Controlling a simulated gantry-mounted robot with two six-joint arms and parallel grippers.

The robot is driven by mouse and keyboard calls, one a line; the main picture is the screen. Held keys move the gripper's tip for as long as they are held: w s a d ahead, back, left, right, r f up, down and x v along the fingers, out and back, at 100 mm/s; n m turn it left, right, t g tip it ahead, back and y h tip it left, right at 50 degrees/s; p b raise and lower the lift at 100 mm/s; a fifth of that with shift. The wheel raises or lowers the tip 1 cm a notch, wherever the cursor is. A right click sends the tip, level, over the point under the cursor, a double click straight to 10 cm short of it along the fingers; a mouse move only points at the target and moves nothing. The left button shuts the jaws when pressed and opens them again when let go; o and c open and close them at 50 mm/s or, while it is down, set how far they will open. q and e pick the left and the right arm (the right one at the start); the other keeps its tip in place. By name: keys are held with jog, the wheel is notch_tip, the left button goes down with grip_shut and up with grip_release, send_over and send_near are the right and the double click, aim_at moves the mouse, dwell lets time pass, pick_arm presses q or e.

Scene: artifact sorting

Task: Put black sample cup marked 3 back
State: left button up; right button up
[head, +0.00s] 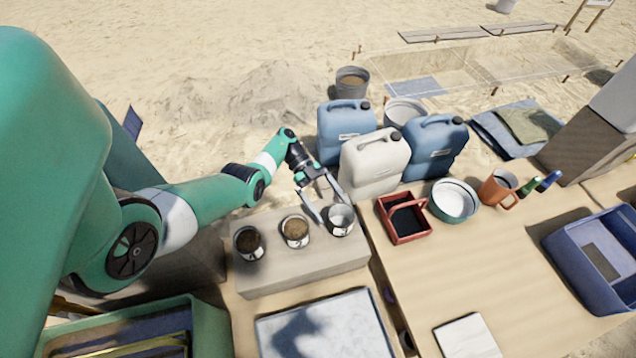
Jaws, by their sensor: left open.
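Three small cups with white labels stand in a row on a pale raised block (305,270). The left cup (249,243) looks black and holds dark soil. The middle cup (295,231) holds brown soil. The right cup (341,221) is dark-sided with a pale grey inside. The label marks are too small to read, so I cannot tell which cup is marked 3. My left gripper (335,209) is open, its fingers pointing down on either side of the right cup's rim. I cannot tell whether they touch it. My right gripper is not in view.
Blue (345,130) and white (374,163) jerrycans stand just behind the block. A red tray (403,236), a green-rimmed bowl (454,201) and an orange mug (497,189) stand to the right. A blue crate (570,262) is at far right. The table between is mostly clear.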

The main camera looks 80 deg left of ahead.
pick_arm(q)
jog(key=v, duration=0.3)
jog(key=b+v, duration=0.1)
jog(key=v, duration=0.2)
jog(key=shift+f, duration=0.2)
jog(key=shift+s+a+r+b, duration=0.3)
